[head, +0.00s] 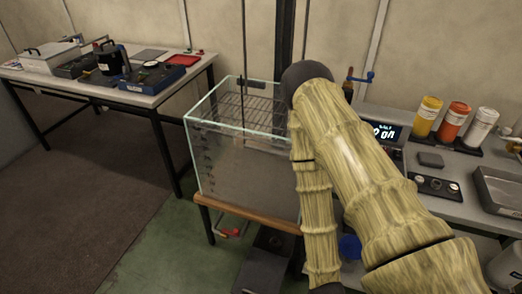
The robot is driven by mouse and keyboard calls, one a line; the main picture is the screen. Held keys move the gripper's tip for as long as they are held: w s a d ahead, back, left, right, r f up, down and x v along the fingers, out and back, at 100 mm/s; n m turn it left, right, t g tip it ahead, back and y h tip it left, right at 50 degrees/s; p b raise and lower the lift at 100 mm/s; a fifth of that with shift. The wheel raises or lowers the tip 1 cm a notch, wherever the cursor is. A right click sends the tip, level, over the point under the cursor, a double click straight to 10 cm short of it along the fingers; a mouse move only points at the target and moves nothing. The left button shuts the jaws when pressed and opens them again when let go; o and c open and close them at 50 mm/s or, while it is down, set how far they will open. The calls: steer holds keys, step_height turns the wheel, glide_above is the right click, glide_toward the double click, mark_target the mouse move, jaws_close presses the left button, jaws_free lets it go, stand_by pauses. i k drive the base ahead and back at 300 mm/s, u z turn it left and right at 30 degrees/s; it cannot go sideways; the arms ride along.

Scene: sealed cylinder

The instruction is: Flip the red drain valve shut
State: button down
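The red drain valve (235,232) shows small and low under the front of a glass tank (243,172), just beneath its wooden ledge (250,213). A pale fitting sits beside its handle; I cannot tell whether the handle is turned open or shut. My arm, with a bamboo-like pattern, rises from the bottom right to a dark elbow and comes back down right of the tank. It covers part of the tank's right side. My gripper is not in view, so its state is hidden.
A side table (140,95) with boxes and tools stands at the back left. On the right, a bench carries several bottles (455,121), a lit display (385,131) and a metal tray (500,190). A dark block (262,270) stands below the tank. Floor at left is clear.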

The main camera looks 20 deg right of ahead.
mark_target(236, 233)
steer(key=z, duration=0.05)
steer(key=k, duration=0.5)
steer(key=u, duration=1.15)
steer(key=i, duration=0.7)
steer(key=z, duration=1.65)
